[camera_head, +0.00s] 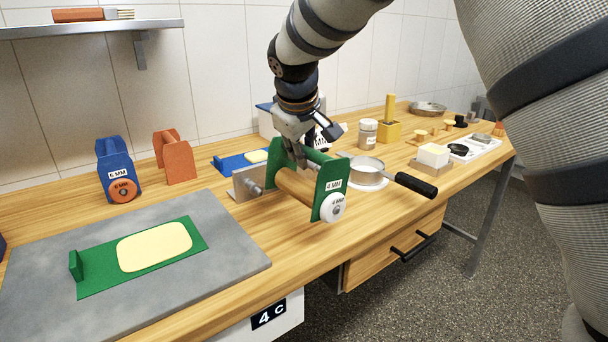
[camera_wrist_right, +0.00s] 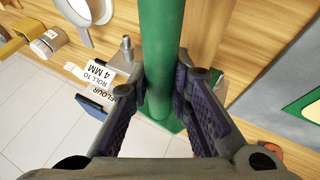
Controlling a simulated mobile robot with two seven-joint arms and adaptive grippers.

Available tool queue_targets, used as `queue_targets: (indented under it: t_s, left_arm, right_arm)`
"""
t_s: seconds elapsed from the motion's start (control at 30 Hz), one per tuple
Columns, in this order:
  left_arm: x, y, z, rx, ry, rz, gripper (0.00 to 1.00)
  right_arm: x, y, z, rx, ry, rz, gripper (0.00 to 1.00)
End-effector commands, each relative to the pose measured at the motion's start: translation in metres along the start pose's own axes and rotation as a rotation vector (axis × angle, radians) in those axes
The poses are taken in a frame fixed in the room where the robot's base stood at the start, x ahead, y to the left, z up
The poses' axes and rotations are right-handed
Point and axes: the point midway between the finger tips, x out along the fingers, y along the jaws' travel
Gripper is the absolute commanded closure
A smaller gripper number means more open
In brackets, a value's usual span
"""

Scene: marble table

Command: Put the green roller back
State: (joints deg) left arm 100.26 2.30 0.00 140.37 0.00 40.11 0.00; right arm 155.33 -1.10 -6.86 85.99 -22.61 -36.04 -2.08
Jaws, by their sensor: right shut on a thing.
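The green roller (camera_head: 330,182) has green end plates, a wooden cylinder (camera_head: 296,187), a white knob and a "4 MM" label. My right gripper (camera_head: 301,150) is shut on its green top bar, which also shows between the fingers in the wrist view (camera_wrist_right: 161,50). The roller is upright over the wooden table; I cannot tell whether it touches it. A grey metal bracket (camera_head: 240,184) with a peg stands just behind and left of the roller, partly hidden by it. My left gripper is not in view.
A green board (camera_head: 95,280) with flat dough (camera_head: 155,246) lies on the grey slab (camera_head: 40,237) at left. Blue (camera_head: 112,155) and orange (camera_head: 173,157) rollers stand behind it. A black-handled sieve (camera_head: 368,178) is close right of the green roller. Jars and small items stand farther right.

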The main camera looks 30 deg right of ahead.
Motion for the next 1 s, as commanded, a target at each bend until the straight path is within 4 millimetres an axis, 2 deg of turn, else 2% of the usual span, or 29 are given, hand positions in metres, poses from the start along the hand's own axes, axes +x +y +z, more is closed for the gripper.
queue_targets:
  t_s: [0.3, 0.63, 0.67, 0.73, 1.0]
  left_arm:
    - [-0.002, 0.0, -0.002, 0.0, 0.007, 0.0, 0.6]
    - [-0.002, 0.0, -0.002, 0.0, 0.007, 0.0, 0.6]
    - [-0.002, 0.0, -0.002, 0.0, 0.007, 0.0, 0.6]
    - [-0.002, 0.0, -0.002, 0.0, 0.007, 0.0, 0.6]
    - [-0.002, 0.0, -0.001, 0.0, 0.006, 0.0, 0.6]
  right_arm:
    - [0.038, -0.019, 0.015, -0.001, 0.005, 0.004, 1.0]
    - [0.041, -0.021, 0.016, 0.001, 0.006, 0.003, 1.0]
    - [0.042, -0.021, 0.017, 0.001, 0.003, 0.002, 0.79]
    - [0.042, -0.021, 0.017, 0.001, 0.003, 0.002, 0.64]
    - [0.043, -0.021, 0.017, 0.001, 0.003, 0.001, 0.62]
